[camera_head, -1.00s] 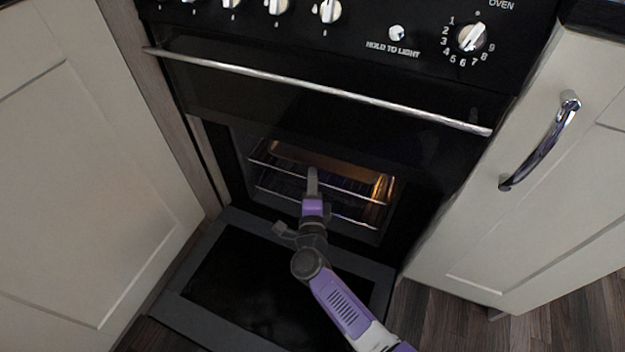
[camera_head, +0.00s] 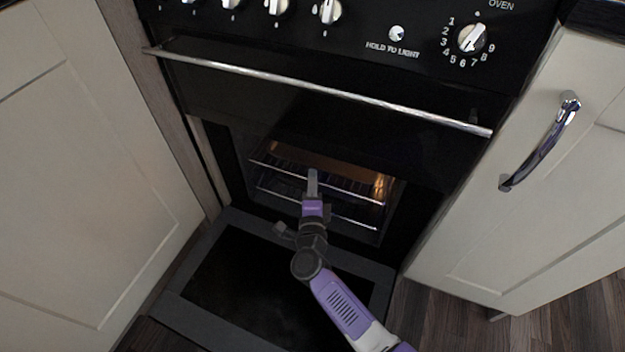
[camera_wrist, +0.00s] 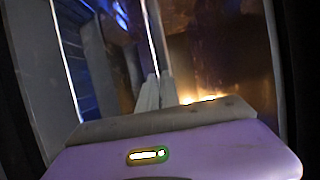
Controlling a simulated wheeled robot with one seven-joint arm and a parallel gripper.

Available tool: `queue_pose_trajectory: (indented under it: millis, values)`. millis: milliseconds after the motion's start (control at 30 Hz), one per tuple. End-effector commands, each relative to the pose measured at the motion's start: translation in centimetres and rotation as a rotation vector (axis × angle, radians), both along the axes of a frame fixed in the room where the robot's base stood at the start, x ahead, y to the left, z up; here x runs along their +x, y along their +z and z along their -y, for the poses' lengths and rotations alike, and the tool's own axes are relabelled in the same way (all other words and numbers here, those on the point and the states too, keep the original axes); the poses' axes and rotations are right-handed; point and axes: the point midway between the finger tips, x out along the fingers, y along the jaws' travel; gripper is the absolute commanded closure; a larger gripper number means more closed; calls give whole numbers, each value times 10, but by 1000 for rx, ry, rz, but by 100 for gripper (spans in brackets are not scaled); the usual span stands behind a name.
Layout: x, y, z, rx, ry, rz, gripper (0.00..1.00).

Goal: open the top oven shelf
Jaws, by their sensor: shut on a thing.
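The oven's lower compartment is open, and its door (camera_head: 255,285) lies folded down flat. Inside are two wire shelves. The top oven shelf (camera_head: 352,193) has a shiny front rail, and the lower shelf (camera_head: 350,216) sits below it. My gripper (camera_head: 312,176) reaches over the door to the front rail of the top shelf. In the wrist view its fingertips (camera_wrist: 154,92) are close together at the end of a bright rail (camera_wrist: 151,30) and shut on it. The exact contact is small and partly hidden by the fingers.
A closed upper oven door with a long silver handle (camera_head: 320,88) hangs above the opening. Knobs (camera_head: 472,38) line the panel above. Cream cupboards stand at the left (camera_head: 75,180) and right (camera_head: 540,190), the right one with a curved handle (camera_head: 541,142).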

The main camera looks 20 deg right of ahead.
Motion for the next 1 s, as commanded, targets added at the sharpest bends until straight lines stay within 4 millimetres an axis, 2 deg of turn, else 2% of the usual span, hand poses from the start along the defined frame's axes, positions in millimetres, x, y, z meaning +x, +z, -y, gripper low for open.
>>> queue_pose_trajectory:
  millis: [667, 867, 1000]
  values:
    - [-2, -1, -2, 0, 1, -2, 100]
    - [-15, 1, -16, 0, 3, -3, 100]
    - [-32, 1, -33, 1, 6, -4, 100]
